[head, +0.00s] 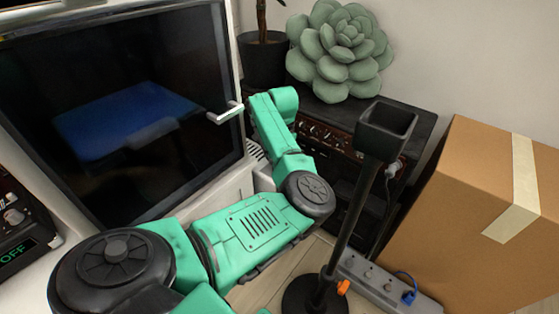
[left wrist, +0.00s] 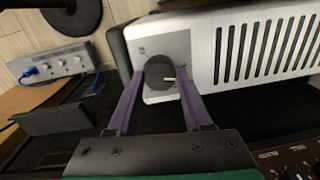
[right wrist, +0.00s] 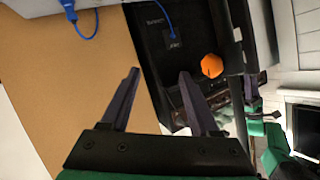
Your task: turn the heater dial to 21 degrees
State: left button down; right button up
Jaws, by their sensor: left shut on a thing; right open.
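In the left wrist view a white heater (left wrist: 205,60) with dark slots has a round black dial (left wrist: 158,70) on a grey end panel. A short pale pointer on the dial points right in that picture. My left gripper (left wrist: 160,84) is shut on the dial, one finger at each side. The dial's scale numbers are too small to read. In the head view my green left arm reaches to the gap beside the dark-windowed cabinet; its fingers and the dial are hidden there. My right gripper (right wrist: 160,74) is open and empty, in front of a cardboard box.
The cardboard box (head: 470,210) stands at the right, beside a grey power strip (head: 375,280) with a blue plug. A black stand (head: 350,200) rises close to my left arm. A succulent (head: 340,50) sits on a black amplifier (head: 425,125). A black device (head: 20,225) reads OFF.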

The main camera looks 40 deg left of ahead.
pick_arm(q)
jog(key=shift+c, duration=1.6)
grip_release()
notch_tip(320, 180, up, 12)
jog(key=p, duration=0.3)
jog(key=shift+d+p, duration=0.3)
jog(key=shift+d, duration=0.05)
pick_arm(e)
jog(key=shift+d+r+n+g, duration=0.15)
jog(key=shift+r+n+g, duration=0.25)
jog(key=shift+r, duration=1.55)
